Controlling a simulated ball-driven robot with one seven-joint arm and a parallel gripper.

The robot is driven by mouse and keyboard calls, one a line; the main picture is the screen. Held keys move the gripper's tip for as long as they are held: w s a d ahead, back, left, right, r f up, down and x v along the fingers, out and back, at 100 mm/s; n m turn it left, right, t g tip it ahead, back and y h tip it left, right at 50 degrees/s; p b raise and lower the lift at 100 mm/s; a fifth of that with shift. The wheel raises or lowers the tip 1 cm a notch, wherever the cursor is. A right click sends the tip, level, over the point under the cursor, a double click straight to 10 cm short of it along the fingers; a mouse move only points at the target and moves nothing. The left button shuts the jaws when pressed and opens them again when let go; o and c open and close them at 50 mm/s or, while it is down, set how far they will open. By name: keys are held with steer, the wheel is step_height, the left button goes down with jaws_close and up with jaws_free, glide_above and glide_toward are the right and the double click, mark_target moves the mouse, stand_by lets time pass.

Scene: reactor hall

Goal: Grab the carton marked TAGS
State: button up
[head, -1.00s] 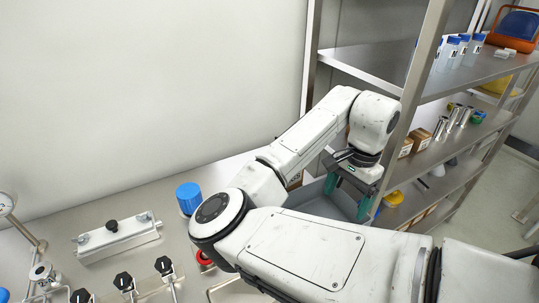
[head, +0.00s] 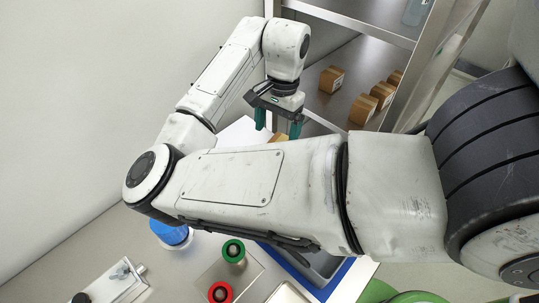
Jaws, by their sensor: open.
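Several small brown cartons sit on a shelf at upper right in the head view. One carton (head: 331,79) stands apart on the left. The others, a front carton (head: 362,110), a middle carton (head: 382,95) and a partly hidden carton, stand in a group to its right. I cannot read a TAGS mark on any of them. My gripper (head: 278,126) points down with its green fingers apart and empty. It is to the left of the cartons in the picture and touches none of them. A tan thing (head: 277,139) shows just below the fingers, mostly hidden by my arm.
A metal shelf post (head: 408,75) stands right of the cartons. A clear bottle (head: 416,12) is on a higher shelf. My arm crosses the middle.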

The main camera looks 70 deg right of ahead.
mark_target(275, 141)
steer(key=f, duration=0.4)
steer(key=shift+a, duration=0.3)
steer(key=shift+a+f+p, duration=0.2)
steer(key=shift+f+p, duration=0.1)
steer(key=shift+f, duration=1.05)
steer(key=shift+a+f+p, duration=0.2)
steer(key=shift+f+p, duration=0.05)
steer(key=shift+f, duration=1.05)
steer(key=shift+c, duration=0.2)
steer(key=c, duration=1.1)
